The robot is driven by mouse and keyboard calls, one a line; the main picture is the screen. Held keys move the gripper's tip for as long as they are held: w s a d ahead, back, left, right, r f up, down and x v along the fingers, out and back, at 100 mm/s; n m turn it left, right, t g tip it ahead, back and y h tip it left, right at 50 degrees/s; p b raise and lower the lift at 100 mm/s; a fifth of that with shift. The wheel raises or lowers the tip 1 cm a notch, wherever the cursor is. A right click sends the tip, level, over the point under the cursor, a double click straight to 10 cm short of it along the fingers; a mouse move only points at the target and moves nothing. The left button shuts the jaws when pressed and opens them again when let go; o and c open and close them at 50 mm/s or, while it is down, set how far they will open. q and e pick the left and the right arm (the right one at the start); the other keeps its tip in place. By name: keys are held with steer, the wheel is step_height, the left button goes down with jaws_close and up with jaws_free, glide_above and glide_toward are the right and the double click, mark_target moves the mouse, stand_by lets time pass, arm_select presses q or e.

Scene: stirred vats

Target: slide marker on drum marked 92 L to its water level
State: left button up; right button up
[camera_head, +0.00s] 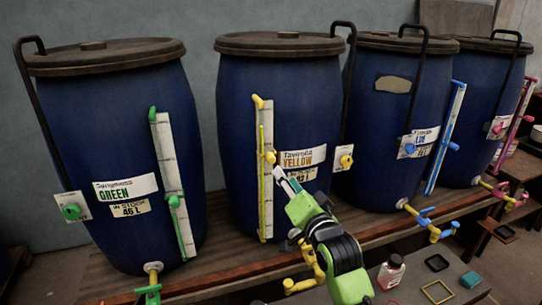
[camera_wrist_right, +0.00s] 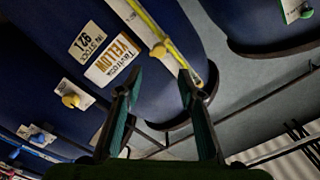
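The blue drum (camera_head: 235,140) with the yellow label and a 92 L plate (camera_head: 303,174) stands second from left. Its white gauge board (camera_head: 267,210) with a thin yellow tube runs up its front. The yellow marker (camera_head: 270,157) sits partway up the board; in the right wrist view the marker (camera_wrist_right: 159,51) lies between and beyond the fingertips. My right gripper (camera_head: 280,176) is just below and right of the marker in the head view. Its fingers (camera_wrist_right: 160,73) are apart with nothing between them. The water level is too small to read. My left gripper is out of view.
A green-labelled drum (camera_head: 75,130) stands left and a blue-labelled drum (camera_head: 385,120) right, with another drum (camera_head: 480,100) beyond. A yellow tap (camera_head: 307,262) juts out below the drum. A yellow knob (camera_head: 346,160) is right of the label. A small bottle (camera_head: 391,272) stands front right.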

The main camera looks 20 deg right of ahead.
mark_target(273, 160)
steer(key=w+p, duration=0.1)
steer(key=w, duration=0.5)
steer(key=w+p, duration=0.1)
steer(key=w, duration=0.4)
steer(key=shift+w+a+p, duration=0.2)
steer(key=shift+w+p, duration=0.15)
steer(key=shift+p, duration=0.05)
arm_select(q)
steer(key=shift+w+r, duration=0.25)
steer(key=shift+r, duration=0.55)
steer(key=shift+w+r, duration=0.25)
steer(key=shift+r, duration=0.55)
arm_select(e)
steer(key=shift+w+f, duration=0.1)
steer(key=shift+w, duration=0.65)
